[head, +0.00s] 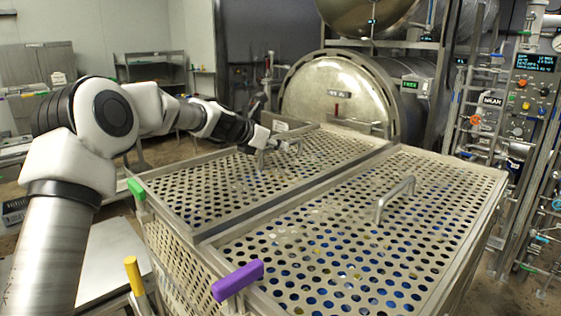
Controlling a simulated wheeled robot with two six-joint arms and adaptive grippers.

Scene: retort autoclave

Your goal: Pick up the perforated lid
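Two perforated metal lids lie flat side by side on perforated crates: a left lid (215,193) and a nearer right lid (330,252). The left lid has a raised bar handle (291,141) near its far part. The right lid has a bare arched handle (397,195) near its middle. My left arm reaches in from the left. My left gripper (262,141) is at the left end of the left lid's handle, just above the lid. Its fingers are small and partly overlap the handle, so whether they grip it is unclear. My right gripper is out of view.
A purple grip (237,281) and a green grip (136,189) stick out at the crates' near-left side. A yellow post (133,275) stands at lower left. A round retort door (335,95) is behind the crates. Pipes and a control panel (535,85) line the right.

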